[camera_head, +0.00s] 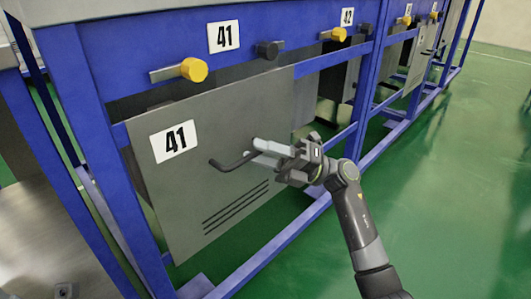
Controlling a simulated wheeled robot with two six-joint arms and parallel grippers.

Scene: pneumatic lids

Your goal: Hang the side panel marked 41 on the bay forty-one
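The side panel marked 41 (215,120) is a grey sheet with a white label, a dark bar handle (228,164) and several slots low down. It stands roughly upright in front of bay forty-one, its top edge just below the blue beam (140,85) that bears the 41 plate (223,36). I cannot tell whether its top edge is hooked on the frame. My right gripper (262,153) is at the right end of the handle, with its fingers closed around the bar. My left gripper is not in view.
A yellow knob (194,69) and a dark knob (268,50) sit on the beam above the panel. Bay 42, with its plate (347,16), lies farther right along the blue frame. The green floor (460,170) on the right is clear. A metal surface (45,245) is at lower left.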

